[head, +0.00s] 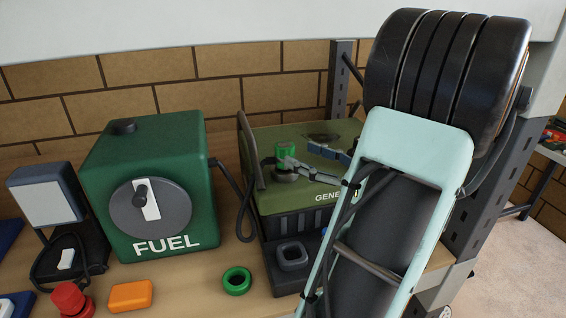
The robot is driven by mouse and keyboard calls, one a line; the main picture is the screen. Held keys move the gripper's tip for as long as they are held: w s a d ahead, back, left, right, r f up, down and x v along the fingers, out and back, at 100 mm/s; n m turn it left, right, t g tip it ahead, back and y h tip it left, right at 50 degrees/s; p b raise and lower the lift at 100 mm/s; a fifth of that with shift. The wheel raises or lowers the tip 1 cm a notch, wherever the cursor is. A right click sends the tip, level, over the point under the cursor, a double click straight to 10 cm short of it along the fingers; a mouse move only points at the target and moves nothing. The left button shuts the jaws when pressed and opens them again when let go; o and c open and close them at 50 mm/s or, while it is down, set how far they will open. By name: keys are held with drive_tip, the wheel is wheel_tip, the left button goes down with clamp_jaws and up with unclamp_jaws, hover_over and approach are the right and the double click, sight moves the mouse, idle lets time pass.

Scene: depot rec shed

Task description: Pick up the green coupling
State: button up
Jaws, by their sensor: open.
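A bright green upright cylinder (291,151), which looks like the green coupling, stands on a grey round base on top of the dark green generator (275,141). My gripper (298,156) is open, just right of the cylinder. One grey finger reaches across in front of its lower part; a dark blue part shows behind to the right. I cannot tell whether the finger touches it. My pale teal arm hides the generator's right side. A second green thing, a ring (237,281), lies flat on the bench in front of the generator.
A green fuel box (105,170) stands left of the generator, a black cable between them. A red fitting (68,299), an orange block (131,295) and a grey square ring (292,256) are in front. A dark metal post (338,75) stands behind.

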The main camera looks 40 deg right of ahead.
sight(293, 152)
drive_tip(key=w, duration=0.2)
drive_tip(key=w+p, duration=0.1)
drive_tip(key=w, duration=0.3)
drive_tip(key=shift+w+a, duration=0.25)
drive_tip(key=shift+a, duration=0.1)
drive_tip(key=shift+c, duration=0.3)
drive_tip(key=c, duration=1.3)
